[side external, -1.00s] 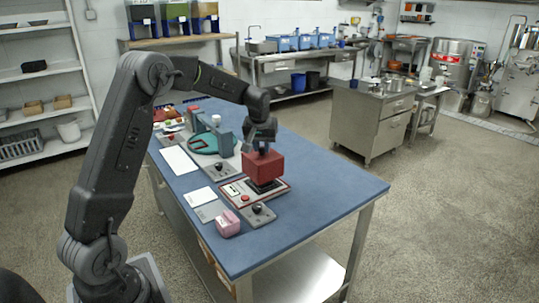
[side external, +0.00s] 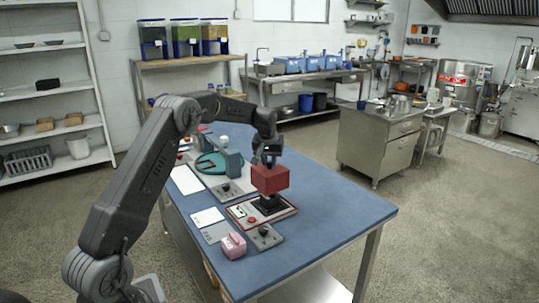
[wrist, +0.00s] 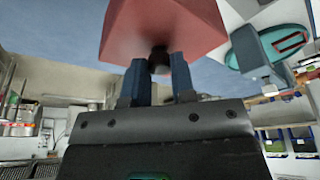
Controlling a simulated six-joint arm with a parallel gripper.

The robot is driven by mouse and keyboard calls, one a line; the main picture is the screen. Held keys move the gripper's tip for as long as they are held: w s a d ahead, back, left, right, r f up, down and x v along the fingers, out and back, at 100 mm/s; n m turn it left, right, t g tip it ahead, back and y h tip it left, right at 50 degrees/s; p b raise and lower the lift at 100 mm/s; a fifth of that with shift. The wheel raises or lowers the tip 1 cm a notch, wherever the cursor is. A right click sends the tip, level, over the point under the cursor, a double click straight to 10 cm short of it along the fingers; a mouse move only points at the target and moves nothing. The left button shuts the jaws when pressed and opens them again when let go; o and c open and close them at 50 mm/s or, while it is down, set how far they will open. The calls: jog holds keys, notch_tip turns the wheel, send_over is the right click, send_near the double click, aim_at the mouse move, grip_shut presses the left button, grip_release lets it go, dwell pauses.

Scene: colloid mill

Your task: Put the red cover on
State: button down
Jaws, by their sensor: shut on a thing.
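The red cover (side external: 270,179) is a box-like block. It hangs over the black middle part (side external: 270,204) of a light, red-edged base unit (side external: 240,212) on the blue table. A small gap seems to show between cover and black part, but the cover hides some of it. My gripper (side external: 268,158) is above the cover and shut on its black knob. In the wrist view the fingers (wrist: 160,75) grip the knob (wrist: 158,58), with the red cover (wrist: 165,25) beyond it.
A pink block (side external: 233,245) and a grey plate with a black knob (side external: 264,237) lie in front of the base. Another knob plate (side external: 229,189) and a green round device (side external: 212,164) stand behind it. The table's right side (side external: 340,210) is clear.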

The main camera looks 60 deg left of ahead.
jog(key=shift+f, duration=3.65)
jog(key=shift+f, duration=0.2)
jog(key=shift+c, duration=2)
grip_release()
jog(key=shift+r, duration=0.1)
jog(key=shift+r, duration=3.4)
jog(key=shift+c, duration=0.2)
